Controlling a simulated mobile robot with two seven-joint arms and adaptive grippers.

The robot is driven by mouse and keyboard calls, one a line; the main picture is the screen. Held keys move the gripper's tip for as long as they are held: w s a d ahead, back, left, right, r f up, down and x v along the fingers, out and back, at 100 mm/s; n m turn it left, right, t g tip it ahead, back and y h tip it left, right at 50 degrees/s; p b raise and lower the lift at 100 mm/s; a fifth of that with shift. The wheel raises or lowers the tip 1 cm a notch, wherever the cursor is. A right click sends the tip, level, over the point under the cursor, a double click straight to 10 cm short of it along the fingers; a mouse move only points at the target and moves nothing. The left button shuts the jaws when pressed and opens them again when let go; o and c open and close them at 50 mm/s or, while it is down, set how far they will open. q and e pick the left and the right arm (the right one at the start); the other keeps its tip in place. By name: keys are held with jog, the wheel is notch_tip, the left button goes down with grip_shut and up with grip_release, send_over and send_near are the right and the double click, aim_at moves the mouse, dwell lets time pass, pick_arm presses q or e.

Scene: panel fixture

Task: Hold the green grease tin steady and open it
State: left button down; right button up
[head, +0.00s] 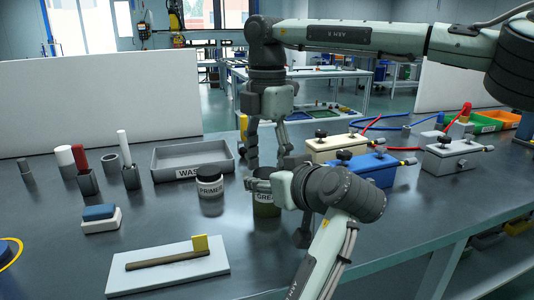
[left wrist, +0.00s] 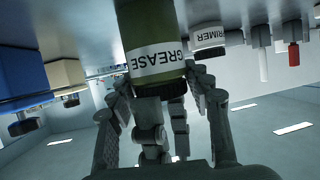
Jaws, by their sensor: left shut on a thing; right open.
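The green grease tin (head: 266,208) stands upright on the bench in the head view, its upper part partly covered by my grippers. It shows upside down in the left wrist view (left wrist: 150,32), with its white GREASE label and dark lid (left wrist: 160,92). My left gripper (head: 265,184), on the arm rising from the bottom edge, is shut on the tin from the near side. Its fingers flank the tin in the left wrist view (left wrist: 158,78). My right gripper (head: 268,160) points down just above the tin, open. Whether it touches the lid is hidden.
A dark-lidded PRIMER jar (head: 210,182) stands just left of the tin, with a grey WASTE tray (head: 178,168) behind it. A blue box (head: 372,172) and a cream box (head: 325,150) are to the right. A white board (head: 165,268) with a brown-handled tool lies front left.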

jog(key=c, duration=1.1)
jog(key=o, duration=1.2)
jog(key=shift+r, duration=2.25)
pick_arm(q)
jog(key=c, duration=0.6)
grip_release()
jog(key=shift+s, duration=0.1)
